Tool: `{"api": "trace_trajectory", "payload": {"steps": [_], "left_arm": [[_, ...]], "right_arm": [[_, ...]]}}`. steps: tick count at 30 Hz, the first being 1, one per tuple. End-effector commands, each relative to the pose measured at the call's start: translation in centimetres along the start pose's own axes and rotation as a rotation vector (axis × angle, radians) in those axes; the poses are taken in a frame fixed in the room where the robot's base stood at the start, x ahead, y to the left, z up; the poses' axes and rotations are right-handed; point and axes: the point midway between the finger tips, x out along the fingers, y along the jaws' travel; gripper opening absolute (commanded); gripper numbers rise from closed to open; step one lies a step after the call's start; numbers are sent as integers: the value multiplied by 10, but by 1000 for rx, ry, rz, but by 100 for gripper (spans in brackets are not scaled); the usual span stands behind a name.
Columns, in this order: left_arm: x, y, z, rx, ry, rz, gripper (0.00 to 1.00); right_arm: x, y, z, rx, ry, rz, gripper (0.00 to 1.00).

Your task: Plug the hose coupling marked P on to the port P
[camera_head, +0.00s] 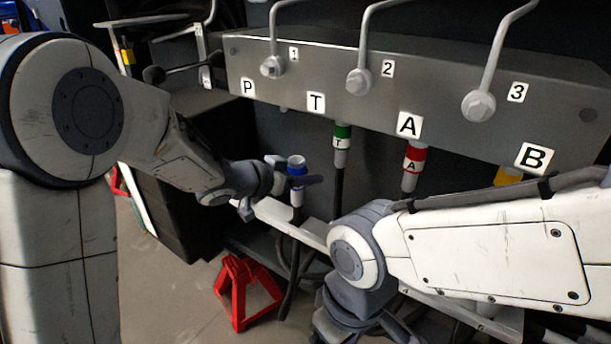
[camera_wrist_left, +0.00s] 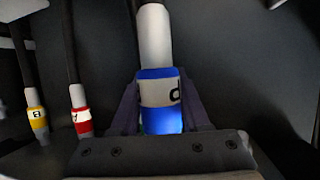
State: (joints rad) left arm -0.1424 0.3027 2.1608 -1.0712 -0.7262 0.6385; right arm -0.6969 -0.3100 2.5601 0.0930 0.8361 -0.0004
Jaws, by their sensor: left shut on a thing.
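My left gripper (camera_head: 298,181) is shut on the blue-banded hose coupling (camera_head: 296,163). The coupling stands roughly upright, below and apart from the grey valve block (camera_head: 330,85). In the left wrist view the coupling (camera_wrist_left: 161,100) sits between the two fingers (camera_wrist_left: 160,112), with a partly visible, turned letter on its white band. The P label (camera_head: 248,87) is at the left end of the block's front. The port P itself is hard to make out under the block's lower edge. Of my right gripper only dark parts (camera_head: 355,325) show at the bottom; its fingertips cannot be made out.
Green T (camera_head: 342,137), red A (camera_head: 414,160) and yellow B (camera_head: 508,176) couplings hang under the block. Grey levers (camera_head: 368,50) rise from its front. A light rail (camera_head: 285,217) runs below the gripper. A red stand (camera_head: 245,288) is on the floor.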

Motion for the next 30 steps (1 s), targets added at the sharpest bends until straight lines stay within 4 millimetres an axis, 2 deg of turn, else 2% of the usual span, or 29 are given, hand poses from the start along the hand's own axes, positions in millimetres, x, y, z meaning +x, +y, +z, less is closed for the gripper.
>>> {"api": "trace_trajectory", "payload": {"steps": [6, 17, 30], "left_arm": [[-6, 0, -16, 1, 2, 0, 0], [-8, 0, -15, 1, 3, -1, 0], [-54, 8, -13, 0, 2, -2, 0]], "right_arm": [[-20, -1, -1, 0, 0, 0, 80], [-20, -1, -1, 0, 0, 0, 80], [-42, -3, -2, 0, 0, 0, 80]]}}
